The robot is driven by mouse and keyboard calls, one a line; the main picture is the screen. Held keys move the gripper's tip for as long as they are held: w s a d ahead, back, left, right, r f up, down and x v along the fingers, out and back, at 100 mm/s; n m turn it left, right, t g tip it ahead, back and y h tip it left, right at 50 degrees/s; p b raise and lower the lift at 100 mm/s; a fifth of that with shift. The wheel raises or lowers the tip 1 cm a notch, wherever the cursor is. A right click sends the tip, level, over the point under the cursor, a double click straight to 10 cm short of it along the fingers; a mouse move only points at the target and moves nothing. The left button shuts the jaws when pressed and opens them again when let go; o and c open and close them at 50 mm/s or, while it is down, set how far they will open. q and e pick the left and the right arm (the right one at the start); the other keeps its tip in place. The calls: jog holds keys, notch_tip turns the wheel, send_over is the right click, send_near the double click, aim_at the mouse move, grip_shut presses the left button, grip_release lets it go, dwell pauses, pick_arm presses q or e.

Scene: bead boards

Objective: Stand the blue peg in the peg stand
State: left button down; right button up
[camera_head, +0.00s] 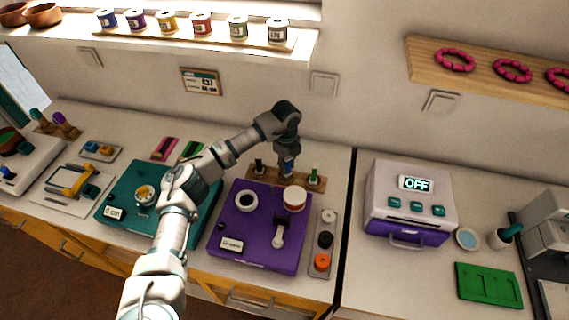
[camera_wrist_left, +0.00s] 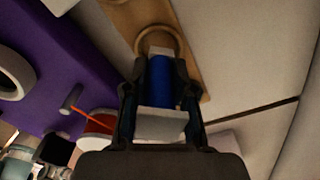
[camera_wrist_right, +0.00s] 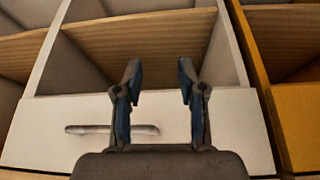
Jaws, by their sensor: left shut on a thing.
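The blue peg (camera_wrist_left: 160,82) is held between the fingers of my left gripper (camera_wrist_left: 160,95), which is shut on it. In the head view the blue peg (camera_head: 287,170) hangs below my left gripper (camera_head: 287,158), over the middle of the wooden peg stand (camera_head: 272,180). In the left wrist view a round ring on the peg stand (camera_wrist_left: 190,62) shows just beyond the peg's far end; I cannot tell whether the peg has entered it. My right gripper (camera_wrist_right: 160,82) is open and empty in the right wrist view.
A black peg (camera_head: 259,167) and a green peg (camera_head: 313,174) stand on either side in the stand. The purple board (camera_head: 262,250) lies in front, with a white-topped spool (camera_head: 294,198) close by. The wall is close behind. My right gripper faces an open wooden compartment (camera_wrist_right: 150,50).

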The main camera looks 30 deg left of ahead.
pick_arm(q)
jog(key=shift+d+r, duration=0.1)
jog(key=shift+d, duration=0.15)
jog(key=shift+a, duration=0.1)
jog(key=shift+a, duration=0.35)
jog(key=shift+p, duration=0.3)
jog(key=shift+d, duration=0.1)
jog(key=shift+f, duration=0.25)
jog(key=shift+f, duration=0.1)
jog(key=shift+f+p, duration=0.3)
jog(key=shift+f, duration=0.15)
